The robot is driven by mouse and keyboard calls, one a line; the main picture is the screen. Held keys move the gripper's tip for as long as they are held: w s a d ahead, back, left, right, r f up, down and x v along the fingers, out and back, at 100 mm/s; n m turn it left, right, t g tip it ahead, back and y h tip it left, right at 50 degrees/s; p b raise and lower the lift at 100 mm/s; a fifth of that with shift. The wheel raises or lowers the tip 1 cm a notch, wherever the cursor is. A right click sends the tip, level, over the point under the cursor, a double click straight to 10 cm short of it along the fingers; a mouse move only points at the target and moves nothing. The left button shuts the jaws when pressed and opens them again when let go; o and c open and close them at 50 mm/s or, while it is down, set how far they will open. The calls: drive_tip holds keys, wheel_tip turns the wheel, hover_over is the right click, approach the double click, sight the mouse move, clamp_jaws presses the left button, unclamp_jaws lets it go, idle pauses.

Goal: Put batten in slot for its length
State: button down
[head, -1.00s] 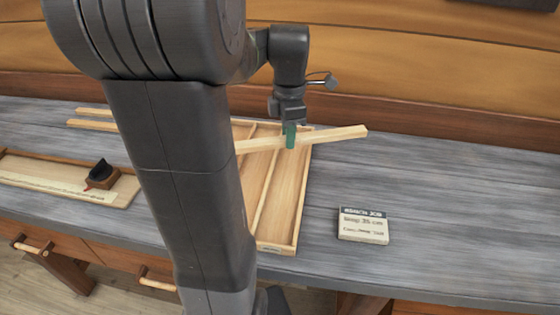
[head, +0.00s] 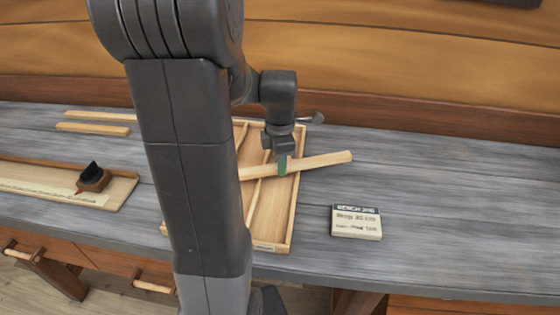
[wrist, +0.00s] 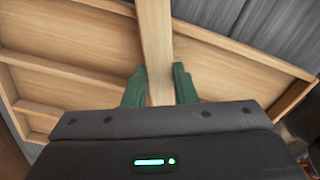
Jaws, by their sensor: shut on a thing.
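My gripper (head: 282,165) is shut on a pale wooden batten (head: 325,162) and holds it over the slotted wooden tray (head: 293,215). The batten lies crosswise to the tray's long dividers, and its right end sticks out past the tray's right wall. Its left end is hidden behind my arm. In the wrist view the batten (wrist: 156,40) runs between the green fingertips of my gripper (wrist: 159,88), with the tray (wrist: 240,62) and its dividers below. My arm hides the left part of the tray in the head view.
Two loose battens (head: 92,129) lie at the back left. A measuring board (head: 120,193) with a dark block (head: 93,179) on it lies at the left. A printed card (head: 356,222) rests right of the tray. The bench (head: 460,210) is clear at the right.

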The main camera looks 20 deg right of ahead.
drive_tip(key=shift+f, duration=0.2)
drive_tip(key=c, duration=1.2)
unclamp_jaws()
drive_tip(key=shift+o, duration=0.2)
drive_tip(key=shift+r, duration=0.15)
wheel_tip(320, 180, up, 12)
drive_tip(key=shift+r+p, duration=0.15)
drive_tip(key=shift+p, duration=0.2)
